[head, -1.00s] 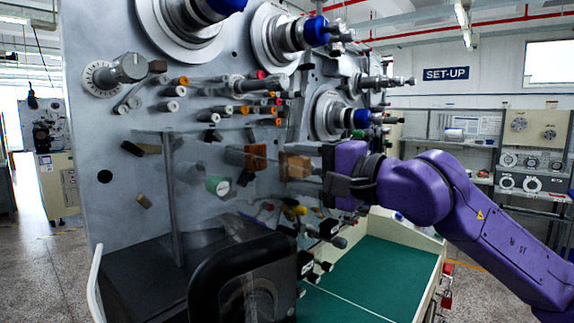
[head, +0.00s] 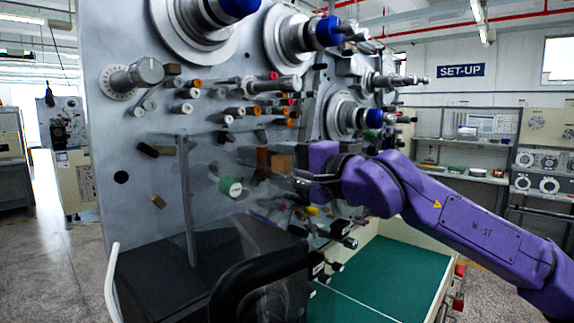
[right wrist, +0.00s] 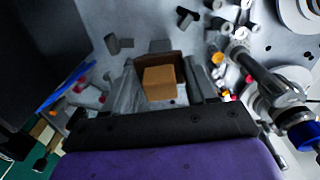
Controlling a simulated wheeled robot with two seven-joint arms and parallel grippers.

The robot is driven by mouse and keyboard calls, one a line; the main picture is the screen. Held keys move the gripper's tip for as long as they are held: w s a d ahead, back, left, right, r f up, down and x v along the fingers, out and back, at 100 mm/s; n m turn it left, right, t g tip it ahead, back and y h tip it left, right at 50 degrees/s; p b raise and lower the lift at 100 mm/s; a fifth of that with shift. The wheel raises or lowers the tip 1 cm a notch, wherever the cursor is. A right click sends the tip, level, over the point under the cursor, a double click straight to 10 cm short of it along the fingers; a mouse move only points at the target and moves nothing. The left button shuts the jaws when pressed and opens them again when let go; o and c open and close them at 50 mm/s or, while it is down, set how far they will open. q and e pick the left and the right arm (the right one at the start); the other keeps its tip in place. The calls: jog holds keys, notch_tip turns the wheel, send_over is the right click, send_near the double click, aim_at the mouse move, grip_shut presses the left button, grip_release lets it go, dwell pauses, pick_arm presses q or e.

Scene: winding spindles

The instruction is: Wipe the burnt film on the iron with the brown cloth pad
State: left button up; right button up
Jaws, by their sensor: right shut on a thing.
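The brown cloth pad (head: 282,163) is a small block between the fingers of my right gripper (head: 284,175), which is shut on it. In the right wrist view the pad (right wrist: 160,84) sits between the two grey fingers (right wrist: 162,92). A darker brown face (head: 262,158), which looks like the burnt film on the iron, stands just left of the pad. It also shows behind the pad in the right wrist view (right wrist: 172,58). Pad and film look very close; I cannot tell whether they touch. The iron's body is mostly hidden. My left gripper is out of view.
The grey machine panel (head: 140,220) carries spindles, rollers and knobs, including a green-capped roller (head: 231,187) left of the pad. A black curved bar (head: 245,280) lies below. The green tabletop (head: 400,270) at lower right is clear.

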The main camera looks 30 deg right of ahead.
jog(key=shift+x, duration=0.9)
dwell(0.4)
